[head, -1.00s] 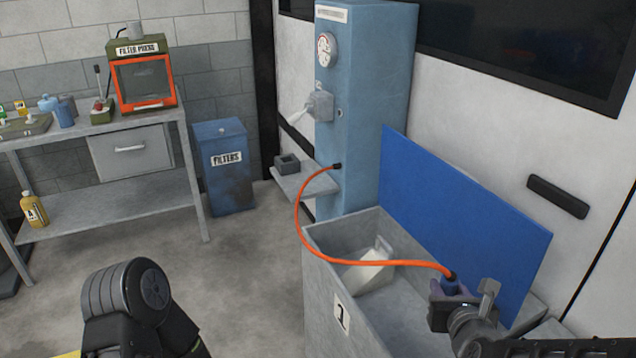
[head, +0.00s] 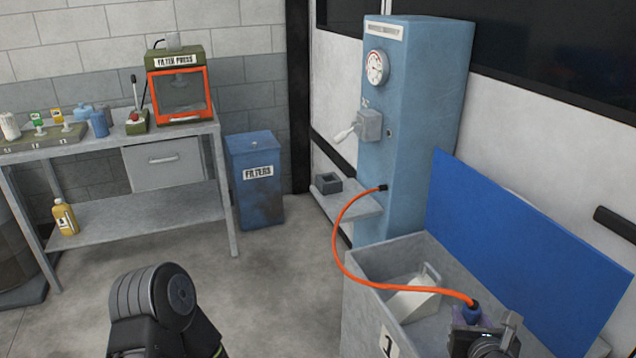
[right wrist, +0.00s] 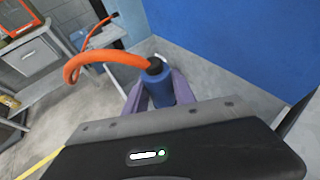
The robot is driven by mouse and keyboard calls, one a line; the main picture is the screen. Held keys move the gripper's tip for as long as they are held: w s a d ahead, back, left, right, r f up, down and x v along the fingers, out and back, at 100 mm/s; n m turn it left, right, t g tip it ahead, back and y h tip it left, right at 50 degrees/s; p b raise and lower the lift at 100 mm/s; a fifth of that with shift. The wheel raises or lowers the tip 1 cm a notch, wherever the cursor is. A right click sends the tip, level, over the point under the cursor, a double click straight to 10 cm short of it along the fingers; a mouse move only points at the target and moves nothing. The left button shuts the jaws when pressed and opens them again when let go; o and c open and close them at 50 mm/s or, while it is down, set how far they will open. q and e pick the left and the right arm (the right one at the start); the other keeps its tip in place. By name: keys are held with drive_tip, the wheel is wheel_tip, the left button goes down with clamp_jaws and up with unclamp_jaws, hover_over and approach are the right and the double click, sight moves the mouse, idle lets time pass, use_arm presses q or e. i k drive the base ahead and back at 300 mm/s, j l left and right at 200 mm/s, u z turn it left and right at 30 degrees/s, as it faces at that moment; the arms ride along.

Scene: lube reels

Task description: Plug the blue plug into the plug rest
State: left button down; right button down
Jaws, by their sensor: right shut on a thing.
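The blue plug (head: 473,312) is on the end of an orange cable (head: 347,262) that runs to the side of the blue cabinet. My right gripper (head: 476,322) is shut on the plug, over the grey bin; the right wrist view shows the plug (right wrist: 156,84) between the purple fingers (right wrist: 156,96), cable end up. The plug rest is probably the small dark square block with a hollow top (head: 327,183) on the grey shelf (head: 362,209) by the cabinet; it is empty and well apart from the plug. My left gripper is not visible; only part of my left arm shows at the bottom.
The grey bin (head: 361,300) marked 1 has a raised blue lid (head: 530,262) and holds a pale object (head: 413,300). The blue cabinet (head: 419,130) has a gauge and a lever switch. A workbench (head: 140,206) and FILTERS bin (head: 257,200) stand left. Floor between is clear.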

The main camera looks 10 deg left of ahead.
sight(329, 187)
drive_tip(key=i+j+z, duration=0.1)
drive_tip(key=i+j, duration=0.25)
drive_tip(key=j, duration=0.15)
drive_tip(key=i+j+z, duration=0.1)
drive_tip(key=i+j, duration=0.2)
drive_tip(key=j, duration=0.25)
drive_tip(key=i+j, duration=0.3)
drive_tip(key=j, duration=0.25)
drive_tip(key=i+j+z, duration=0.15)
drive_tip(key=i+j, duration=0.15)
drive_tip(key=j, duration=0.3)
drive_tip(key=i+j+z, duration=0.1)
drive_tip(key=i+j, duration=0.15)
drive_tip(key=j, duration=0.3)
drive_tip(key=i+j+z, duration=0.1)
drive_tip(key=i+j, duration=0.15)
drive_tip(key=j, duration=0.4)
drive_tip(key=i+j+z, duration=0.1)
drive_tip(key=i+j, duration=0.15)
drive_tip(key=j, duration=0.4)
drive_tip(key=i+j+z, duration=0.1)
drive_tip(key=j, duration=0.55)
drive_tip(key=i+l, duration=0.05)
drive_tip(key=i, duration=0.05)
